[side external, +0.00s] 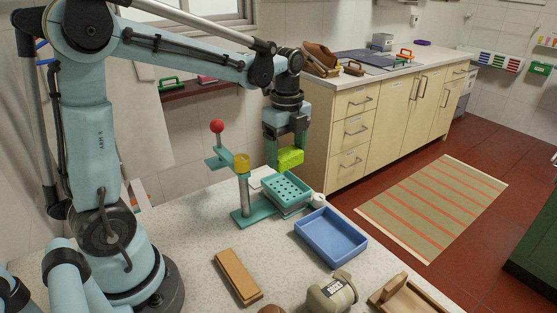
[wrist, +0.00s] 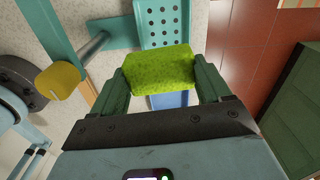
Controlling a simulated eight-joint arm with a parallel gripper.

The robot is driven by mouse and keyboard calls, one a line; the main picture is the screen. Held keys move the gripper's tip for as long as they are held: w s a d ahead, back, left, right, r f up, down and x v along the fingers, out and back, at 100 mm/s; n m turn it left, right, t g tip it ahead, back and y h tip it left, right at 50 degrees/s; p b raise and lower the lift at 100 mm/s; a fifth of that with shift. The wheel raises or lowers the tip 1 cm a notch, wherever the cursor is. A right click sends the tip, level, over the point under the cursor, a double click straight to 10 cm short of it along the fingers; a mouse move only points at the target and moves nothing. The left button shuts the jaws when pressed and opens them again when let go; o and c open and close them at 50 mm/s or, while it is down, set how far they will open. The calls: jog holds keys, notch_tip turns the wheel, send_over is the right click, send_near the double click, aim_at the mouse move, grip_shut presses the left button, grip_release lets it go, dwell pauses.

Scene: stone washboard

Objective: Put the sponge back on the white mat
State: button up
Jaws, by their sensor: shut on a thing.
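My gripper (side external: 288,153) is shut on the yellow-green sponge (side external: 290,157), which hangs in the air above the teal perforated tray in the side view. In the wrist view the sponge (wrist: 158,73) sits between the two green fingers of my gripper (wrist: 160,82). A flat white piece (side external: 261,177), perhaps the white mat, shows behind and left of the teal tray. It is mostly hidden, so I cannot tell its full outline. The sponge is apart from the surfaces below.
A blue tray (side external: 331,238) is in front. A wooden block (side external: 238,276) and grey-beige object (side external: 332,293) lie nearer.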

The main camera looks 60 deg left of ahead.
jog(key=shift+a+f+m, duration=0.15)
jog(key=shift+a+m, duration=0.25)
jog(key=a+f, duration=0.2)
jog(key=a, duration=0.1)
jog(key=a+f, duration=0.2)
jog(key=a, duration=0.2)
jog(key=w+a+f, duration=0.1)
jog(key=a+f, duration=0.2)
jog(key=a, duration=0.1)
jog(key=shift+a, duration=0.2)
jog(key=shift+f, duration=1.95)
jog(key=shift+f, duration=0.15)
jog(key=o, duration=1)
jog(key=shift+o, duration=0.2)
notch_tip(320, 180, up, 12)
jog(key=shift+r, duration=0.2)
